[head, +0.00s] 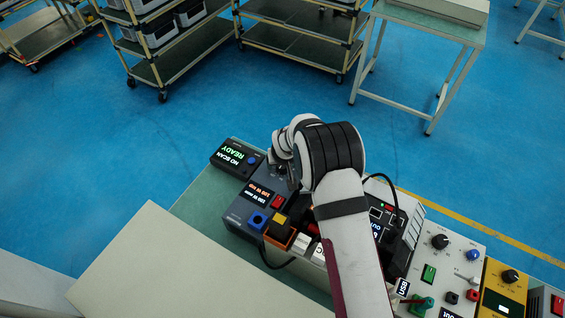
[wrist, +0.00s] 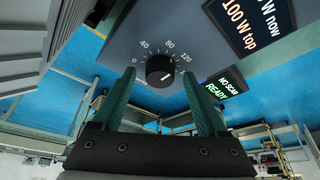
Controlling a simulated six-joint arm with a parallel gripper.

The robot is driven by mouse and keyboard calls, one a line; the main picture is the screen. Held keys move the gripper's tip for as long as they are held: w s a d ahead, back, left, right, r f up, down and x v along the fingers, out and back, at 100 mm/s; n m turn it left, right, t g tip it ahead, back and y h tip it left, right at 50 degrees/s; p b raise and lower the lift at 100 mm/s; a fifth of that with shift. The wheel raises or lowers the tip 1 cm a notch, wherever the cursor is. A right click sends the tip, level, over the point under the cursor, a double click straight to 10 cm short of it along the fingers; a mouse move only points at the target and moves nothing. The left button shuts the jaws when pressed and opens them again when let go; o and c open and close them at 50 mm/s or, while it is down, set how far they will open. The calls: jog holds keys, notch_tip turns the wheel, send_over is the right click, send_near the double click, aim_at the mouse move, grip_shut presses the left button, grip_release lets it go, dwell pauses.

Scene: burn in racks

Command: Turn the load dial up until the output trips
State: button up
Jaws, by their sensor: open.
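The load dial (wrist: 159,69) is a round black knob on the grey face of a bench unit, with a printed scale marked 0, 40, 80 and 120. A pale mark shows on the knob, but I cannot tell its exact reading. My gripper (wrist: 160,80) is open, its two green fingers on either side of the knob, with gaps visible. A display (wrist: 250,25) beside the dial reads "100 W top"; the "now" figure is cut off.
Near my arm are a blue button (head: 258,220), an orange tray (head: 279,235) and a black cable (head: 275,264). A panel with knobs (head: 440,242) stands right. Shelf carts stand beyond the blue floor.

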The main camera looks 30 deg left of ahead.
jog(key=shift+c, duration=0.2)
grip_shut()
jog(key=shift+a+m+t+h, duration=0.15)
jog(key=shift+m+h, duration=0.3)
jog(key=shift+m, duration=0.8)
jog(key=shift+d+m+t+h, duration=0.1)
jog(key=shift+m+t+h, duration=0.25)
jog(key=shift+m, duration=0.9)
jog(key=shift+o, duration=0.2)
grip_release()
jog(key=shift+s+r, duration=0.1)
